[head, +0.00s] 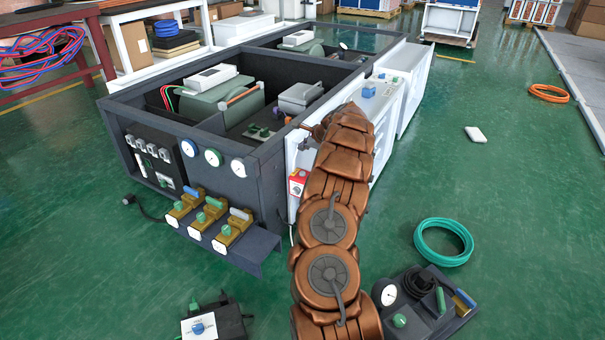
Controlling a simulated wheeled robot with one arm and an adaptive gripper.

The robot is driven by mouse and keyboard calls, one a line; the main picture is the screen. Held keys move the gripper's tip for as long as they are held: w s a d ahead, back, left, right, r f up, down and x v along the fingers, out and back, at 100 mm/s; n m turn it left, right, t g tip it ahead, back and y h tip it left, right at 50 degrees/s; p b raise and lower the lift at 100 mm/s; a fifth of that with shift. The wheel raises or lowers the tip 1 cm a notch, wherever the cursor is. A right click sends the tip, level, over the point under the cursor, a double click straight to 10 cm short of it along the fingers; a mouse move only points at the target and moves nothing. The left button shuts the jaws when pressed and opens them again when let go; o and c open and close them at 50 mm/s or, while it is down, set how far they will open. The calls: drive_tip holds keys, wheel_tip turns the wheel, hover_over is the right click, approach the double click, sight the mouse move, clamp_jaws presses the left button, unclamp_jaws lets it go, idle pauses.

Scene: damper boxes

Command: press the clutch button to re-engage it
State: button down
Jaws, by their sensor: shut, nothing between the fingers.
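My copper-coloured arm rises from the bottom of the head view and reaches over the near right corner of a dark open-topped box (268,158). My gripper (307,130) is small and partly hidden by the arm; it is at the right rim of this box, pointing left, and looks shut and empty. Inside the box are a grey-green cylinder unit (222,98), a grey housing (300,96) and a small base with green knobs (258,132). I cannot tell which part is the clutch button, or whether my gripper touches anything.
A white cabinet (388,120) with a blue knob stands along the box's right side. A front shelf carries several brass valves (232,228). A gauge unit (430,305), a teal hose coil (443,241) and a black control box (215,322) lie on the floor.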

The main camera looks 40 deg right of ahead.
drive_tip(key=shift+f, duration=0.15)
drive_tip(key=b, duration=0.7)
hover_over(303, 173)
wheel_tip(303, 173, down, 6)
drive_tip(key=shift+s+f, duration=0.1)
drive_tip(key=shift+f, duration=1.15)
drive_tip(key=shift+a+f, duration=0.1)
drive_tip(key=shift+f, duration=0.35)
drive_tip(key=shift+f, duration=0.4)
idle(0.9)
drive_tip(key=shift+r+p, duration=0.85)
drive_tip(key=shift+p, duration=0.15)
